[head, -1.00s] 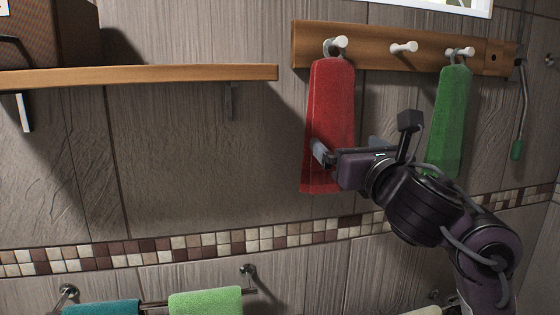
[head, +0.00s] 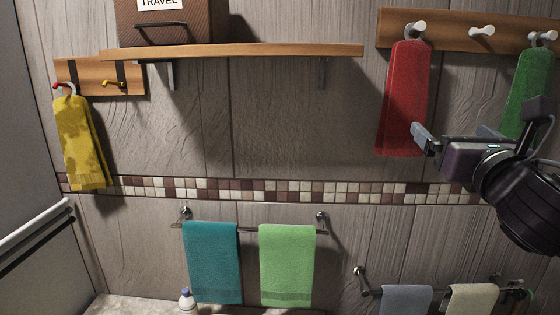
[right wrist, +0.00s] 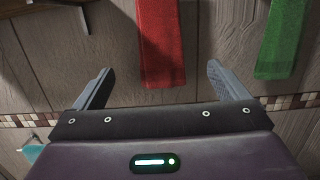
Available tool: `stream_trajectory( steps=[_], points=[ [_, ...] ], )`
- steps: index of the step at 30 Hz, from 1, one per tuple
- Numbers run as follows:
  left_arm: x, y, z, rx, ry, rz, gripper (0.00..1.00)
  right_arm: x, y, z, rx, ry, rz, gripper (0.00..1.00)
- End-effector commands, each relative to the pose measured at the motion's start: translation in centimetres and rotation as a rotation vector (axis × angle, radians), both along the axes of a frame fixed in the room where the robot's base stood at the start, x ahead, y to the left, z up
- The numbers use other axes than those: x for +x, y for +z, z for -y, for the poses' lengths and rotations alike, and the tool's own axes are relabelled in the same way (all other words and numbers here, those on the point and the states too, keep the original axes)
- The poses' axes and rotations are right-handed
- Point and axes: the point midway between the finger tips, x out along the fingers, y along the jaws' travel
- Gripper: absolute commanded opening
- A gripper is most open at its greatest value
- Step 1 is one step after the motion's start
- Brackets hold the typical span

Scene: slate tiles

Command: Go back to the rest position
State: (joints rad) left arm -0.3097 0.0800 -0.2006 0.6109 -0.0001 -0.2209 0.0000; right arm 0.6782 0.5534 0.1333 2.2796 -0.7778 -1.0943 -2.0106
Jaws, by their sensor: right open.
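My right gripper (head: 455,135) is at the right of the head view, open and empty. Its left finger shows at the lower right edge of a red towel (head: 403,98), which hangs from a white peg. In the right wrist view, the gripper's two fingers (right wrist: 160,72) are spread wide with nothing between them. The red towel (right wrist: 160,40) hangs beyond them, and a green towel (right wrist: 282,40) hangs further right. My left gripper is not in view.
A wooden peg rail (head: 450,27) holds the red and green towels. A wooden shelf (head: 270,50) carries a brown box (head: 190,25). A yellow towel (head: 80,145) hangs at left. Teal (head: 212,262) and light green towels (head: 287,265) hang on a bar below. A bottle (head: 187,301) stands lower left.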

Motion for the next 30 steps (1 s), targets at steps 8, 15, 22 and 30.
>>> stream_trajectory(
  steps=[8,15,22,30],
  points=[
    [2.0,0.2,0.2,-0.004,0.000,0.031,0.36,0.8,-3.9,-0.6,0.188,0.014,-0.066,0.94],
    [1.9,0.2,0.2,-0.003,0.000,0.029,0.36,1.3,-9.7,-1.5,0.477,0.009,-0.161,0.94],
    [1.6,0.1,0.1,-0.002,0.001,0.023,0.36,0.6,-18.9,-2.7,0.938,-0.074,-0.303,0.94],
    [0.9,0.1,0.1,-0.001,0.001,0.014,0.36,-6.5,-35.7,-5.1,1.814,-0.529,-0.456,0.94]
  ],
)
